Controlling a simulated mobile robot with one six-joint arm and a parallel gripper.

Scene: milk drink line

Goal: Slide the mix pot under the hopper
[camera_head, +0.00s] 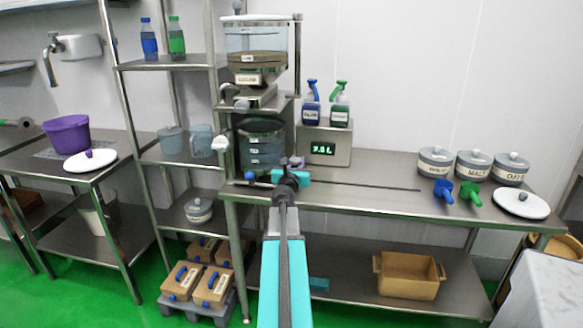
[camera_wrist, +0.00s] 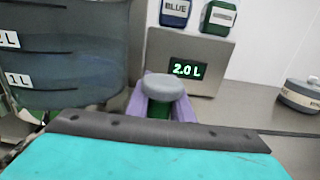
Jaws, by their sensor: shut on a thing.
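The mix pot (camera_head: 262,146), a dark see-through blue vessel with white level labels, stands on the steel bench below the hopper (camera_head: 255,42). The hopper is clear with brown contents and sits on a raised shelf. In the wrist view the pot (camera_wrist: 75,65) fills the upper left, with 1 L and 2 L labels. My gripper (camera_head: 292,163) is at the pot's right front. In the wrist view its purple jaws (camera_wrist: 163,102) are shut on a grey-capped green knob (camera_wrist: 165,86). I cannot see whether this knob is joined to the pot.
A scale-like box (camera_head: 323,148) with a green readout stands right of the pot, carrying two spray bottles. Lidded jars (camera_head: 473,164), blue and green scoops and a white lid (camera_head: 520,204) are at the right. The bench between is mostly clear.

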